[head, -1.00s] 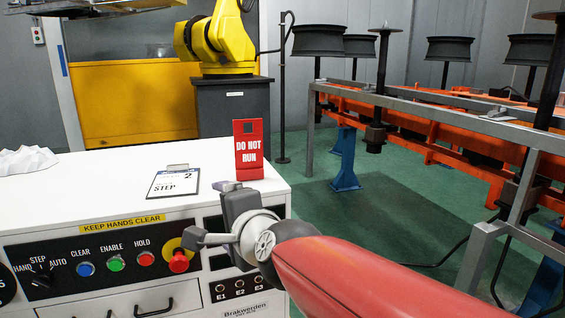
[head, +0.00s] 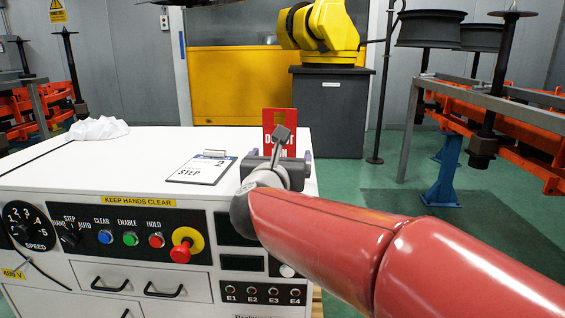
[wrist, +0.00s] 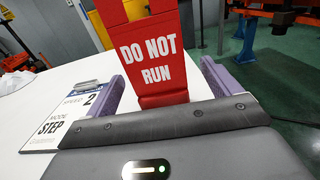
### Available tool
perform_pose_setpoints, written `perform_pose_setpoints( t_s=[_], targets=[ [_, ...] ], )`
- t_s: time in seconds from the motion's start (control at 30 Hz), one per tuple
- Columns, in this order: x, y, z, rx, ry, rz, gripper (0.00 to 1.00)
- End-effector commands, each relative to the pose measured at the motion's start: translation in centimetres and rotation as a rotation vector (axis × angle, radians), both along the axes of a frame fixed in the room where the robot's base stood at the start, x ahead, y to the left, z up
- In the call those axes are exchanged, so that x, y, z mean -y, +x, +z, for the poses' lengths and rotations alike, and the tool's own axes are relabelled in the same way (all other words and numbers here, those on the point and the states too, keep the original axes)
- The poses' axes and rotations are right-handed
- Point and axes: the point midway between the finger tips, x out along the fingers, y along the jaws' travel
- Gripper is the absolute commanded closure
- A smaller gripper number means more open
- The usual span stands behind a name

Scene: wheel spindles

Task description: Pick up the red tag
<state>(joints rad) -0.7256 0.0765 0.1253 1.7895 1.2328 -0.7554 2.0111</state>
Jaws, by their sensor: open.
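The red tag (head: 279,117), lettered "DO NOT RUN", stands upright near the right end of the white cabinet top. My gripper (head: 282,154) is open in front of it and hides its lower part in the head view. In the wrist view the red tag (wrist: 150,55) stands between the two purple-grey fingers of my gripper (wrist: 163,78), with gaps on both sides. The tag's foot is partly hidden behind the gripper's dark body.
A clipboard (head: 202,169) lies left of the tag. A crumpled white object (head: 98,129) lies farther left on the cabinet top (head: 140,165). The cabinet front carries a red stop button (head: 181,252). A yellow robot (head: 322,25) and wheel racks stand behind.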

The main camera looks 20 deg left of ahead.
Motion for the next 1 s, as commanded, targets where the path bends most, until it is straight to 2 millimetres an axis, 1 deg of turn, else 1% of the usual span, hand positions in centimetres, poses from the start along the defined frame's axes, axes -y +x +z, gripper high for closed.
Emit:
perform_pose_setpoints(
  t_s=[0.1, 0.23, 0.33, 0.5, 0.53, 0.9, 1.0],
  targets=[
    [-0.8, 1.9, 0.1, -0.002, -0.002, 0.001, 0.11],
    [-0.9, 3.3, 0.0, -0.001, -0.003, 0.001, 0.11],
    [-1.0, 3.7, 0.1, 0.000, -0.003, 0.002, 0.11],
    [-0.9, 3.7, 0.0, 0.000, -0.003, 0.002, 0.11],
    [-0.9, 3.7, 0.0, 0.000, -0.003, 0.002, 0.12],
    [-0.9, 3.7, 0.0, 0.000, -0.003, 0.002, 0.61],
    [-0.9, 3.7, 0.1, 0.000, -0.003, 0.002, 0.61]
  ],
)
